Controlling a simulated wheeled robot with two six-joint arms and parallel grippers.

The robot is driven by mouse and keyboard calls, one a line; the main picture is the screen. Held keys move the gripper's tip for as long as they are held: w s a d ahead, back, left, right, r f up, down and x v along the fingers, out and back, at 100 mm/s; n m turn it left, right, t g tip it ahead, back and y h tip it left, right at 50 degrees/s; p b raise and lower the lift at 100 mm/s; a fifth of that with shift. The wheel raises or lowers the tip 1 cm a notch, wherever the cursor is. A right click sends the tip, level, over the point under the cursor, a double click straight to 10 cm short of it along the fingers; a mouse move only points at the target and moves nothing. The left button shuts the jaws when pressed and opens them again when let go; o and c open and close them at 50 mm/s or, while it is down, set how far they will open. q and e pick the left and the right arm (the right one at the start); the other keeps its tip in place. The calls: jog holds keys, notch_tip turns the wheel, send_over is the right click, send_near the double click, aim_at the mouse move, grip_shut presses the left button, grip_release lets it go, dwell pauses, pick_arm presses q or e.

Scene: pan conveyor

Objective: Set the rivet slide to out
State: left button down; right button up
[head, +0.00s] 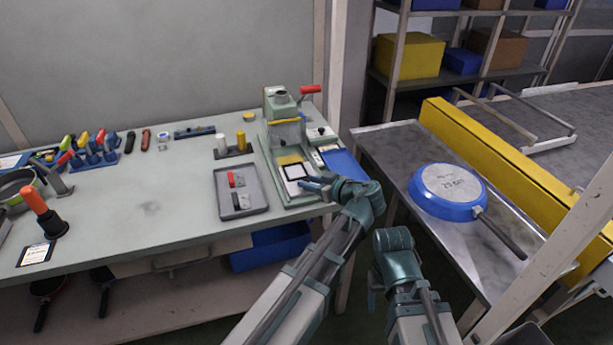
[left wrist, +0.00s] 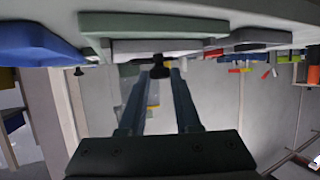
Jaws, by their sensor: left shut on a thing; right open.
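The rivet press (head: 280,108) is a green machine with a red lever, at the right end of the workbench. Its slide (head: 297,172), a pale plate with a dark border, lies on the base in front of the press head. My left gripper (head: 312,184) is at the front edge of the slide. In the left wrist view my left gripper (left wrist: 158,72) is shut on a small black knob (left wrist: 160,66) under the slide's pale front edge (left wrist: 160,46). My right gripper (head: 373,288) is open and empty, low in front of the bench.
A grey tray (head: 261,205) with red and grey pieces lies left of the press. A blue tray (head: 346,166) lies to its right. A blue pan (head: 440,190) rests upside down on the metal table (head: 400,150) beside a yellow rail (head: 500,150). Space between bench and metal table is narrow.

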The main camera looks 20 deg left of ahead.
pick_arm(q)
jog(key=shift+s+d, duration=0.2)
jog(key=shift+s, duration=0.2)
jog(key=shift+f, duration=0.1)
jog(key=c, duration=0.9)
grip_release()
jog(key=shift+d, duration=0.1)
